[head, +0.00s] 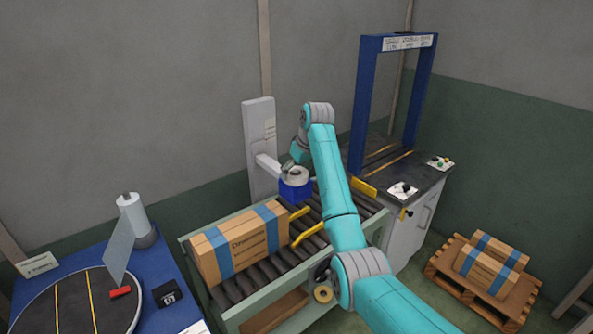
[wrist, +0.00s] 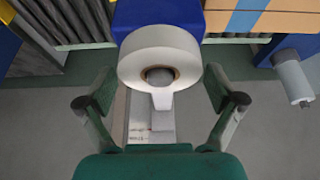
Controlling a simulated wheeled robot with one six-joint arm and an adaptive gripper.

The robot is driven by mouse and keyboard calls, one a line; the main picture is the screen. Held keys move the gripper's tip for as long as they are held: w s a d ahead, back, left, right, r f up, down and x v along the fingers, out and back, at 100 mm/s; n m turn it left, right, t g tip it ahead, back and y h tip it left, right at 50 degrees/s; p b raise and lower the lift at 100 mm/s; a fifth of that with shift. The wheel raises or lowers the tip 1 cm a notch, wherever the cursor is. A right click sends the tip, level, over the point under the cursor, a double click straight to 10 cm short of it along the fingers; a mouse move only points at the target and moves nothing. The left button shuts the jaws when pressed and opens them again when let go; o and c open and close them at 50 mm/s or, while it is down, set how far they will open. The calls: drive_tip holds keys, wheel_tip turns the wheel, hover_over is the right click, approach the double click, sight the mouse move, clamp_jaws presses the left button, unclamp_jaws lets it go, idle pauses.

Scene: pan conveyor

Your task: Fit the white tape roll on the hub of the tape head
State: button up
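The white tape roll (wrist: 160,46) lies flat over the blue tape head (wrist: 132,14). A round grey piece shows inside its brown core, and a short white strip points toward my gripper. I cannot tell how deep the roll sits on the hub. In the head view the roll (head: 298,174) is on top of the blue head (head: 294,191), beside the white column. My gripper (wrist: 159,90) is open, with one finger on each side of the roll's near edge. Both fingers look clear of the roll. In the head view my arm partly hides the gripper.
A taped carton (head: 236,246) stands on the roller conveyor (head: 222,293), left of the tape head. A blue frame (head: 366,100) stands at the right, over a dark bench. A tan roll (head: 323,293) sits low at the conveyor's front. A pallet (head: 446,263) holds cartons.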

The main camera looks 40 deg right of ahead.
sight(302, 177)
idle(0.3)
drive_tip(key=shift+v, duration=3.75)
